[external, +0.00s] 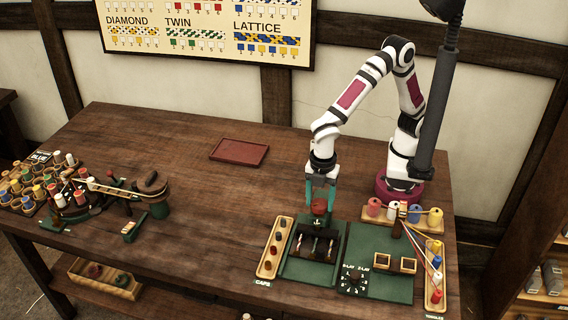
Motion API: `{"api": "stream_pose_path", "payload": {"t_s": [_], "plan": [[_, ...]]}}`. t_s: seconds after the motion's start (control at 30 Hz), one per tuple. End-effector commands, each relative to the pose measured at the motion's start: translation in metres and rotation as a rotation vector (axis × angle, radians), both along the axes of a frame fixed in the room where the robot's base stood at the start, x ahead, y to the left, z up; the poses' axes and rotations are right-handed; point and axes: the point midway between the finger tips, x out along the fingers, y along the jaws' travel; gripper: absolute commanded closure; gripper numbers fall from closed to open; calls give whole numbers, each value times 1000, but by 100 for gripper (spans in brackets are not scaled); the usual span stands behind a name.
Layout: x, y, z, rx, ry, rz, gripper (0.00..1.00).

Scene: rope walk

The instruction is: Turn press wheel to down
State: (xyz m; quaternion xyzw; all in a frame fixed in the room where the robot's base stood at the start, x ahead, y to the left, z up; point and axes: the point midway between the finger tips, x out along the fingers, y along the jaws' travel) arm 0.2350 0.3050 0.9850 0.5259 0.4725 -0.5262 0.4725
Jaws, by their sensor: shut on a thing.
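The press (299,243) is a dark frame on a green base near the table's front edge, right of the middle. Its red wheel (319,207) sits on top at the back. My gripper (320,198) points straight down from above, with its teal fingers shut on the red wheel. The fingers partly hide the wheel, and I cannot read which way it is turned. Light and dark pieces show in the press, too small to make out.
A caps tray (268,262) stands close left of the press. Right of it is a green board (378,250) with a dial, spools (435,217) and strung threads. A red-brown tray (239,150) lies at the back. Rope-making gear (150,195) fills the left. The table's middle is clear.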

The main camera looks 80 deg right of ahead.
Motion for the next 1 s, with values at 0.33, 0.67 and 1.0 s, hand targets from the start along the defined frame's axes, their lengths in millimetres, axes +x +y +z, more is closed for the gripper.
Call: {"api": "stream_pose_path", "payload": {"t_s": [0.33, 0.67, 1.0], "plan": [[0, 0, 1, 1, 0, -325, 94], [0, 0, 1, 1, 0, -639, 94], [0, 0, 1, 1, 0, -961, 94]]}}
